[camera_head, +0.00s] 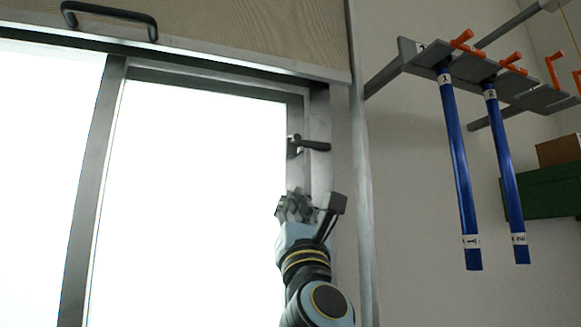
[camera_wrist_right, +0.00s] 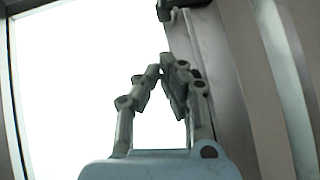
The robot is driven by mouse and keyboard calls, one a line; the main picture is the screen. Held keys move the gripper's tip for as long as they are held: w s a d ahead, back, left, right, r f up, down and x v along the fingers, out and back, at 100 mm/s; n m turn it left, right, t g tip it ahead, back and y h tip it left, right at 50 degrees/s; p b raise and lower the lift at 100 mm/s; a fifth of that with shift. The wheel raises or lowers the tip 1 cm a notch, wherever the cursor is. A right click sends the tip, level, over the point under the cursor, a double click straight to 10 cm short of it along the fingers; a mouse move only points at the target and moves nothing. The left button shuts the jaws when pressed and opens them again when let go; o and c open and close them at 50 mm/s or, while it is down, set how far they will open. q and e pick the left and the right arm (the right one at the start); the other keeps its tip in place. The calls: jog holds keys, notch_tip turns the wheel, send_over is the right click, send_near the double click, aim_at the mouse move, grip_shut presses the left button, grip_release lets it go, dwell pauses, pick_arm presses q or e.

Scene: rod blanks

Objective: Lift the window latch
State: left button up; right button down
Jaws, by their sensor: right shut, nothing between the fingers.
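The window latch (camera_head: 312,145) is a dark handle on the right upright of the window frame, pointing right and roughly level. In the wrist view part of the dark latch (camera_wrist_right: 168,12) shows at the top, beyond my fingertips. My right gripper (camera_head: 296,196) is below the latch in the head view, pointing up, with a gap between them. In the wrist view my right gripper (camera_wrist_right: 168,64) has its fingertips together with nothing between them. My left gripper is not in view.
A brown blind (camera_head: 250,30) with a black handle (camera_head: 110,14) covers the window's top. To the right, a grey wall rack (camera_head: 470,70) holds two blue rods (camera_head: 457,160) (camera_head: 507,165) and orange hooks (camera_head: 462,38). A green box (camera_head: 545,192) stands behind the rods.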

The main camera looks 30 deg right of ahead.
jog(key=shift+w, duration=0.1)
jog(key=p, duration=0.6)
send_near(289, 150)
jog(key=x, duration=0.6)
jog(key=shift+w+f, duration=0.2)
jog(key=shift+w, duration=0.05)
jog(key=shift+s+r+p, duration=0.1)
jog(key=shift+r+p, duration=0.4)
jog(key=shift+p, duration=0.1)
